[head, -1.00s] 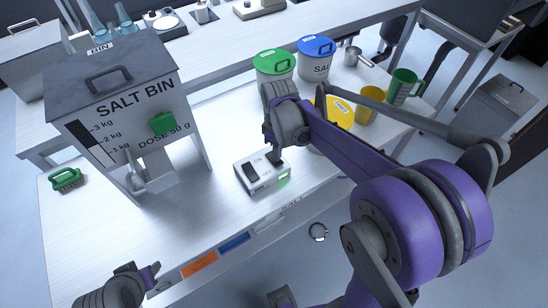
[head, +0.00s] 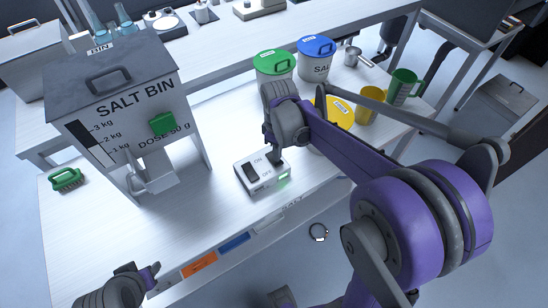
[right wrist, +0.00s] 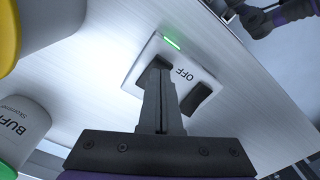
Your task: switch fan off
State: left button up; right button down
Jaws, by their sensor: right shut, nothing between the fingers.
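The white switch box (head: 249,188) sits on the table with a dark rocker (head: 250,171), ON and OFF lettering and a lit green lamp (head: 284,179). In the right wrist view the box (right wrist: 205,75) shows its OFF label, the rocker (right wrist: 195,98) and the green lamp (right wrist: 172,43). My right gripper (head: 276,156) is shut and empty, its tips over the box beside the rocker. Its fingers (right wrist: 158,72) hide part of the box; whether they touch it I cannot tell. My left gripper (head: 152,272) is at the lower left; its jaws are unclear. No fan is recognisable.
The salt bin (head: 115,90) stands left of the box, with a green brush (head: 67,179) further left. Green-lidded (head: 274,66), blue-lidded (head: 315,58) and yellow-lidded (head: 338,112) tubs and mugs stand behind and right. The table front is mostly clear.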

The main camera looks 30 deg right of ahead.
pick_arm(q)
jog(key=shift+s+f+b, duration=0.25)
jog(key=shift+f+b, duration=0.45)
jog(key=shift+f, duration=0.15)
pick_arm(e)
jog(key=shift+f, duration=1.05)
jog(key=shift+r, duration=0.1)
jog(key=shift+r+p, duration=2)
jog(key=shift+r, duration=1.5)
pick_arm(q)
jog(key=r, duration=0.1)
jog(key=w+r, duration=0.1)
jog(key=r, duration=0.3)
jog(key=shift+w, duration=0.4)
jog(key=shift+s, duration=0.1)
pick_arm(e)
jog(key=s+a+m+t, duration=0.2)
jog(key=s+a+m, duration=0.1)
jog(key=s, duration=0.4)
jog(key=s+a+m+t, duration=0.3)
jog(key=s+m, duration=0.1)
jog(key=s, duration=0.3)
jog(key=shift+s+a+f+t, duration=0.2)
jog(key=shift+a+f+t, duration=0.05)
jog(key=shift+a+t, duration=0.1)
